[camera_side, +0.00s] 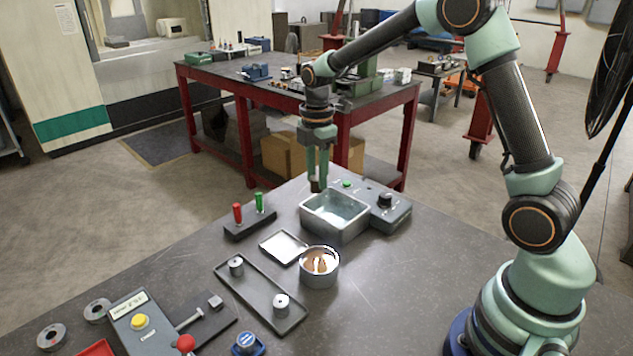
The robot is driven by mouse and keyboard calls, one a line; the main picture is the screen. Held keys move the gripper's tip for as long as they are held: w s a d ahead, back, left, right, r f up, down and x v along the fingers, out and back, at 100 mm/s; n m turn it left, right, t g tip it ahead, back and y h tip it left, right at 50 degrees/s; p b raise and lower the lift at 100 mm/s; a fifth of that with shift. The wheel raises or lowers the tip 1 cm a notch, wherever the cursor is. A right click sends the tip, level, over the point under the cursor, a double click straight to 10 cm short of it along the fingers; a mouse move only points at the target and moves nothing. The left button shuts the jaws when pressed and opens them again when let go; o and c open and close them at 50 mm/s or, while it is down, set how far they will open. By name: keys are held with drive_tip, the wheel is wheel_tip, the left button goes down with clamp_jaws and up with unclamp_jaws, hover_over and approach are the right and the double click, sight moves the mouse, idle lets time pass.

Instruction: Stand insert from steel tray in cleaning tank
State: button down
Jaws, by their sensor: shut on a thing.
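My gripper (317,182) points down and is shut on a small dark insert (316,186), mostly hidden between the fingertips. It is at the back rim of the cleaning tank, apparently above it; the exact height is hard to tell. The cleaning tank (336,226) is a grey open box with pale bluish liquid (337,209) and a control panel on its right. A small square steel tray (284,247) lies flat in front of the tank and looks empty.
A round metal pot (319,279) with copper-coloured contents stands before the tank. A long dark tray (258,291) carries two metal cylinders. A block with red and green handles (250,226) stands left of the tank. A yellow-button box (138,325) is front left.

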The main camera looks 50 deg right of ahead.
drive_tip(key=shift+s+d+f, duration=0.3)
drive_tip(key=shift+d+f, duration=0.4)
drive_tip(key=shift+f, duration=0.95)
drive_tip(key=shift+s+d+f, duration=0.3)
drive_tip(key=shift+d+f, duration=0.45)
drive_tip(key=shift+f, duration=0.95)
drive_tip(key=shift+s+d+f, duration=0.3)
drive_tip(key=shift+d+f, duration=0.4)
drive_tip(key=shift+f, duration=0.95)
drive_tip(key=shift+c, duration=2.3)
unclamp_jaws()
wheel_tip(320, 180, up, 12)
